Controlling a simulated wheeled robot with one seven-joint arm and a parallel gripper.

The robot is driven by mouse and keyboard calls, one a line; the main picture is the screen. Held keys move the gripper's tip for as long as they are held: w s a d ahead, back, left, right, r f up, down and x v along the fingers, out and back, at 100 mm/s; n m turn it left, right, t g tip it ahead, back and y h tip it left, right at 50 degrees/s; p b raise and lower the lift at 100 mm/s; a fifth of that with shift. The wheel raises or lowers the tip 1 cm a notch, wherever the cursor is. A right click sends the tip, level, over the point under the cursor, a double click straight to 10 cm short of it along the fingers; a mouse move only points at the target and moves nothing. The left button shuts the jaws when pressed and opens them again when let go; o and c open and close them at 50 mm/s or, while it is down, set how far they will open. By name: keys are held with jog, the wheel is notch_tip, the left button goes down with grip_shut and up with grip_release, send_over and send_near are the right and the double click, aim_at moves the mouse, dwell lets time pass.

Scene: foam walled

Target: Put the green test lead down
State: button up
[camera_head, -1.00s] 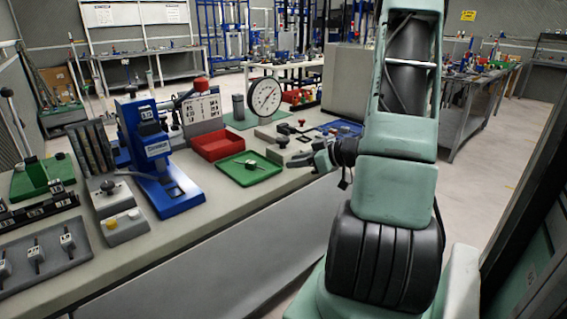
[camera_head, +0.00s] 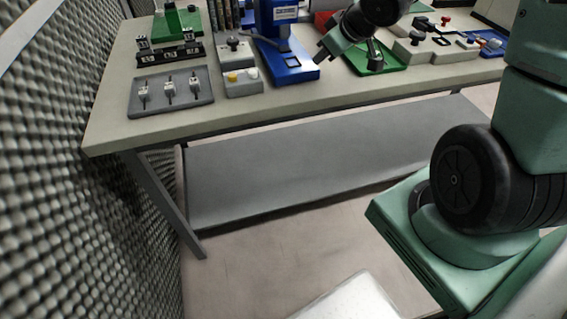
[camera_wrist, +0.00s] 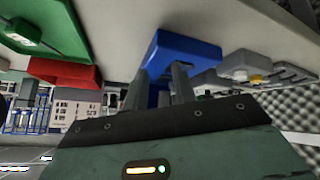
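I cannot make out a green test lead in either view. My gripper (camera_head: 325,50) is over the bench beside the base of the blue press (camera_head: 291,68). In the wrist view my gripper (camera_wrist: 161,80) has its two dark fingers apart, with the blue press base (camera_wrist: 185,47) behind them and nothing clearly held between them. The green tray (camera_head: 378,64) lies to the right of my gripper, partly behind my arm.
The grey bench (camera_head: 110,105) has a block with yellow and white knobs (camera_head: 243,82), a grey plate with several switches (camera_head: 170,92) and a green fixture (camera_head: 177,22). A red bin (camera_wrist: 65,73) is near the press. A textured foam wall (camera_head: 60,150) stands left.

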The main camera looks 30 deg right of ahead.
jog(key=s+a+n+g, duration=0.15)
jog(key=s+a, duration=0.25)
jog(key=a, duration=0.7)
jog(key=s+a+r+n+g, duration=0.1)
jog(key=s+a+g, duration=0.2)
jog(key=s+a, duration=0.4)
jog(key=s+a+n+g, duration=0.1)
jog(key=s+a+g, duration=0.2)
jog(key=s+a, duration=0.5)
jog(key=s, duration=0.6)
jog(key=shift+s+r, duration=0.25)
jog(key=shift+r, duration=0.15)
jog(key=shift+a+g, duration=0.1)
jog(key=shift+g, duration=0.15)
notch_tip(320, 180, up, 6)
jog(key=p, duration=0.6)
